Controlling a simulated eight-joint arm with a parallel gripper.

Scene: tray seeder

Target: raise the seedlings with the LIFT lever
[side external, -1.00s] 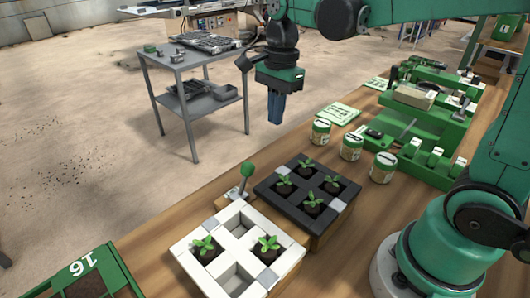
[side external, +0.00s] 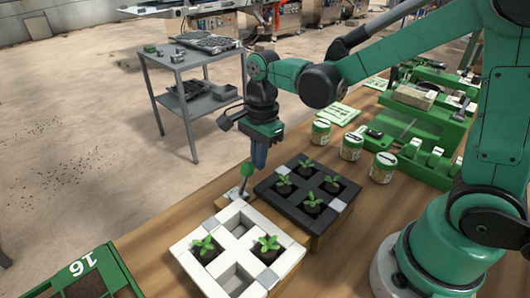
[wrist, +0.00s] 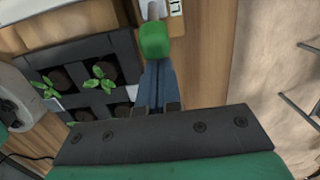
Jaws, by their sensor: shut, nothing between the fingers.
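The LIFT lever, with a green knob (side external: 247,170) on a metal rod, stands at the far corner of the white tray (side external: 177,248). The white tray has two seedlings in its cells and two empty cells. A black tray (side external: 262,188) beside it holds several seedlings. My gripper (side external: 258,168) is shut and empty, pointing down just right of the knob in the side view. In the wrist view my gripper (wrist: 160,75) has its fingertips right at the green knob (wrist: 154,40); I cannot tell whether they touch.
Several labelled jars (side external: 351,146) stand on the wooden bench behind the black tray. Green tooling (side external: 430,160) fills the far right of the bench. A green crate (side external: 110,275) marked 16 is at front left. A grey cart (side external: 190,58) stands beyond the bench.

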